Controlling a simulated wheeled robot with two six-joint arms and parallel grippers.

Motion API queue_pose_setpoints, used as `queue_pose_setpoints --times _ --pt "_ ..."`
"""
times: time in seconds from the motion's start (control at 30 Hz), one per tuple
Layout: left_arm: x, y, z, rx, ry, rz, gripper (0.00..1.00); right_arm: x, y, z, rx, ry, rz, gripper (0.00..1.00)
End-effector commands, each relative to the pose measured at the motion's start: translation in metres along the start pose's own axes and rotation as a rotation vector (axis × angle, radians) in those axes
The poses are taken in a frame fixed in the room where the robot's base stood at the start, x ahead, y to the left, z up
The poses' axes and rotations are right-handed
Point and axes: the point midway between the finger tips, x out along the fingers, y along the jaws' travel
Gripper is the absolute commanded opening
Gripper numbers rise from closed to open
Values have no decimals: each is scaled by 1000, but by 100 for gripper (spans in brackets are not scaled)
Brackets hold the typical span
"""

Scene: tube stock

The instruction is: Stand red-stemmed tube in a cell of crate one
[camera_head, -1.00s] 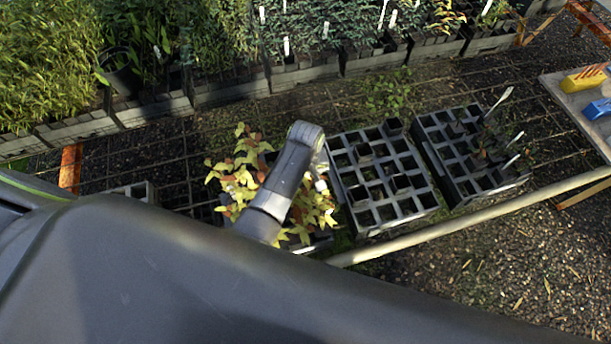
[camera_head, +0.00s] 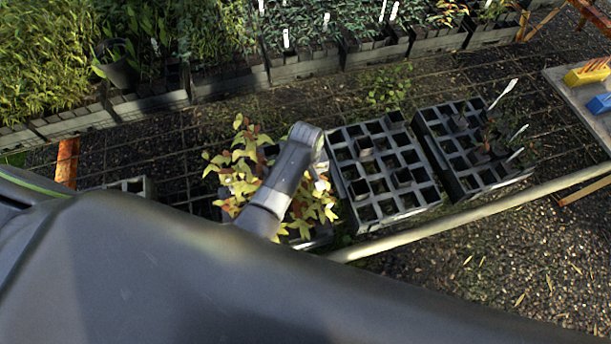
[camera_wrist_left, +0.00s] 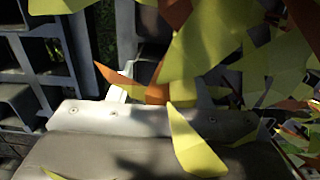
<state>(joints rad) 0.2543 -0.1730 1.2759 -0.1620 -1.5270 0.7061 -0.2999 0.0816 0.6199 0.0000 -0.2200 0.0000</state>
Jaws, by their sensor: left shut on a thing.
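In the left wrist view my left gripper (camera_wrist_left: 158,97) is shut around the base of a plant with yellow and orange leaves (camera_wrist_left: 210,40). An orange-red stem shows between the fingers; this looks like the red-stemmed tube, whose pot is mostly hidden. In the head view my left arm's end sits over yellow foliage (camera_head: 240,178), and its fingertips are hidden. A black crate (camera_head: 349,188) of square cells stands just right of it, mostly empty. I cannot tell which crate is crate one. My right gripper is not in view.
A second black crate (camera_head: 452,184) at the right holds several tubes and white labels. A pale pole (camera_head: 450,215) runs along the crates' front. Potted plants in grey trays (camera_head: 300,70) line the back. A bench (camera_head: 570,95) with yellow and blue things stands at far right.

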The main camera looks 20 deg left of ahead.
Motion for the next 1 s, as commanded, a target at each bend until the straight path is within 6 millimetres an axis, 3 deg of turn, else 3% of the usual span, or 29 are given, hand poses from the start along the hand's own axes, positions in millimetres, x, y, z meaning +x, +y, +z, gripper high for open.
queue_pose_setpoints --times 0.67,0.7,0.87,1.0 --pt "5 0 0 0 0 0 4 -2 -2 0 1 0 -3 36" --pt "5 0 0 0 1 0 50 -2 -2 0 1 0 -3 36" --pt "5 0 0 0 0 -1 70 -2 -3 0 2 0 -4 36" --pt "6 -2 0 -1 -1 -4 70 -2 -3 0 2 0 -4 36"
